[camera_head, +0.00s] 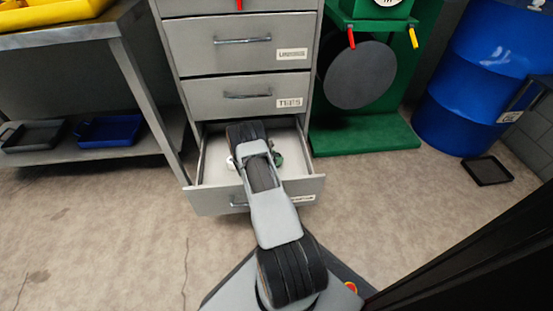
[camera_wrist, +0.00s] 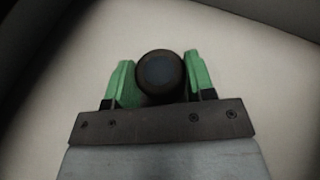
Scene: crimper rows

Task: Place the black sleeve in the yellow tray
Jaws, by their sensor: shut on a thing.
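In the wrist view my gripper (camera_wrist: 159,82) has its two green fingers shut on the black sleeve (camera_wrist: 160,72), a dark round piece seen end-on. The pale drawer floor (camera_wrist: 240,90) lies behind it. In the head view my arm reaches down into the open bottom drawer (camera_head: 212,201) of the grey cabinet; the gripper there is mostly hidden by my arm, and I cannot make out the sleeve. The yellow tray (camera_head: 45,14) is on the grey bench at the upper left, cut off by the picture edge.
The grey bench (camera_head: 70,37) stands left of the cabinet (camera_head: 240,60), with a blue tray (camera_head: 108,130) and a dark tray (camera_head: 33,136) on its lower shelf. A green stand (camera_head: 365,137) and blue barrel (camera_head: 490,75) are right. A black tray (camera_head: 487,171) lies on the floor.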

